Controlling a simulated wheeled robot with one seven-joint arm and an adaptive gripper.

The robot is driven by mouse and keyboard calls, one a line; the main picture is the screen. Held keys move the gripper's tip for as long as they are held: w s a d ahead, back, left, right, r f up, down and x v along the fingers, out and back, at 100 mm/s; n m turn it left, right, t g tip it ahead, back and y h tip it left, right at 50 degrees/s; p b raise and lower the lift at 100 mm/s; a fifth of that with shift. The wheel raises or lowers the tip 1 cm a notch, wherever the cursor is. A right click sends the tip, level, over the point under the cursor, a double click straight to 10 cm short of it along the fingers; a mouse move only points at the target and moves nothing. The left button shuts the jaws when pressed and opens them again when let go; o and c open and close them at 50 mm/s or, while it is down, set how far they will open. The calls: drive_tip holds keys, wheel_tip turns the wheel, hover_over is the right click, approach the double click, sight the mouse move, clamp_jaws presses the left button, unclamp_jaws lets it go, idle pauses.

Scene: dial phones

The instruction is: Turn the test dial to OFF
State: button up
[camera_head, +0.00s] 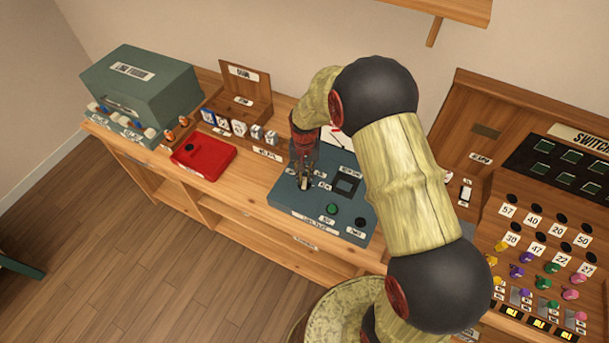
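A blue-grey tester box (342,208) stands on the wooden bench near the middle of the view. A small dial (304,184) sits on its left part, with small white labels around it that are too small to read. My gripper (305,178) points down at the dial from above, its fingertips right at it. I cannot tell whether the fingers touch the dial or are closed on it. The gripper hides part of the dial, so its setting does not show clearly. A white meter face with a red needle (338,137) shows behind, partly covered by my arm.
The box also bears a green button (331,209), a black knob (360,222) and a dark square socket (346,185). A red device (203,157) lies to the left. A wooden switchboard (489,210) with coloured plugs stands at right. My arm covers the middle.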

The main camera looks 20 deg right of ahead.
clamp_jaws()
drive_tip(key=shift+n, duration=0.4)
drive_tip(key=n, duration=0.2)
drive_tip(key=n+p, duration=0.1)
drive_tip(key=n, duration=0.1)
drive_tip(key=shift+a+n, duration=0.3)
drive_tip(key=shift+a, duration=0.05)
drive_tip(key=shift+a+n, duration=0.2)
drive_tip(key=shift+n, duration=1.6)
drive_tip(key=shift+o, duration=2.4)
unclamp_jaws()
drive_tip(key=shift+r, duration=0.1)
